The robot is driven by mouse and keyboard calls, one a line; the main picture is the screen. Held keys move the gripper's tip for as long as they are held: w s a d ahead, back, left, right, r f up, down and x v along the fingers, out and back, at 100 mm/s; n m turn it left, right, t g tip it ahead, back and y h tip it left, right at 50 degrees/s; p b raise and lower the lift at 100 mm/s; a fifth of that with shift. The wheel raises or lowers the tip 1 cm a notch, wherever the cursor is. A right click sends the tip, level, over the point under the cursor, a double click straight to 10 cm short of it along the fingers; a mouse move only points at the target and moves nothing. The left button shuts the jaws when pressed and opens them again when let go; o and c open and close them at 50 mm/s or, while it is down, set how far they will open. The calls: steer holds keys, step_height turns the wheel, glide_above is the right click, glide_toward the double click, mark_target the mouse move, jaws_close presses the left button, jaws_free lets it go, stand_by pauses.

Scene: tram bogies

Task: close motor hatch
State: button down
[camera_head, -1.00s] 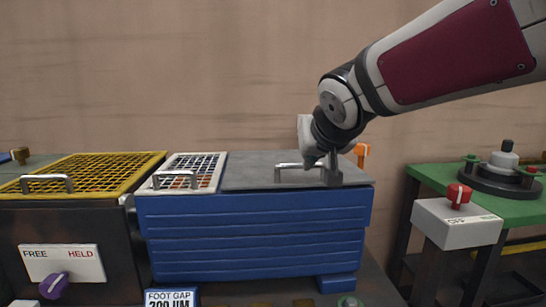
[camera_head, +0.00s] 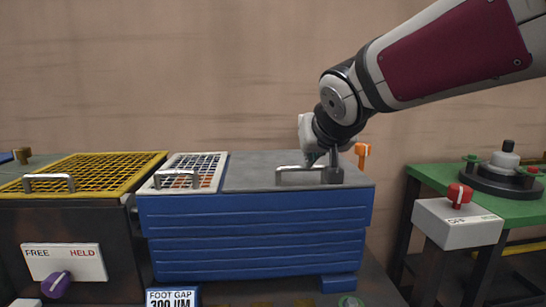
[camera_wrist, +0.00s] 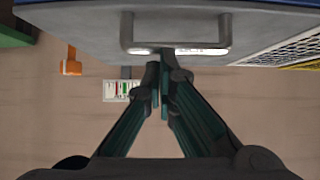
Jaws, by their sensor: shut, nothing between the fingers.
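The motor hatch looks to be the grey flat lid (camera_head: 262,168) on top of the blue ribbed box (camera_head: 255,235). It lies flat over the right part of the box, with a metal bar handle (camera_head: 300,169) on it. In the wrist view the lid (camera_wrist: 75,35) and its handle (camera_wrist: 178,48) are at the top. My gripper (camera_head: 333,173) points down at the right end of the handle. In the wrist view my gripper (camera_wrist: 162,65) has its fingertips together just by the handle's bar, with nothing between them. I cannot tell whether they touch it.
A white-framed mesh lid (camera_head: 190,172) and a yellow mesh lid (camera_head: 80,173) lie to the left. An orange part (camera_head: 362,150) stands behind the box. A grey switch box with a red knob (camera_head: 459,194) and a green table (camera_head: 500,205) are at right.

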steer(key=s+r+p, duration=0.1)
steer(key=s+p, duration=0.1)
steer(key=s, duration=0.7)
steer(key=s+d+f+g, duration=0.25)
steer(key=s+f, duration=0.25)
steer(key=s, duration=0.5)
steer(key=s+d+f+g, duration=0.1)
steer(key=s+f+g, duration=0.3)
steer(key=s, duration=0.6)
steer(key=s+d+f+g, duration=0.2)
steer(key=s+f+g, duration=0.25)
steer(key=s, duration=0.55)
step_height(320, 180, up, 29)
steer(key=s+t+p, duration=0.1)
steer(key=t+p, duration=0.3)
steer(key=p, duration=2.4)
steer(key=shift+d+r, duration=0.2)
steer(key=shift+d, duration=0.2)
